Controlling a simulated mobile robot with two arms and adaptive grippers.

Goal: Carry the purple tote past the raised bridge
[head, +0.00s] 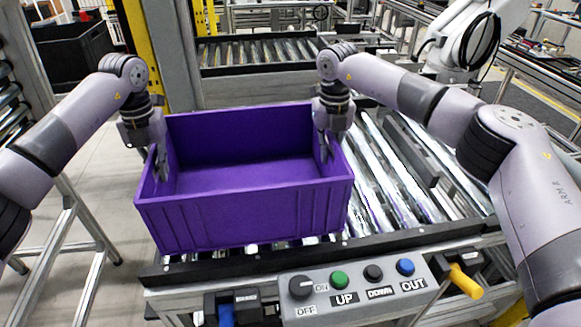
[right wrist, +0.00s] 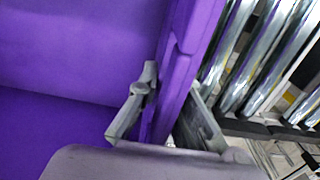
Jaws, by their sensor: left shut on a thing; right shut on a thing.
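The purple tote (head: 245,212) is open-topped and looks empty. It is over the near left part of a roller conveyor, its long side facing me; I cannot tell whether it rests on the rollers or hangs just above them. My left gripper (head: 160,160) is shut on its left wall. My right gripper (head: 326,143) is shut on its right wall. In the right wrist view the right gripper (right wrist: 160,120) has one finger inside and one outside the tote's wall (right wrist: 190,35). The raised bridge cannot be made out for certain.
Bare rollers (head: 385,185) lie right of the tote. A control panel (head: 355,287) with a knob and coloured buttons is at the conveyor's front edge, beside a yellow handle (head: 465,281). Another roller section (head: 260,52) and a yellow post (head: 143,45) stand behind. A black bin (head: 78,50) is at back left.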

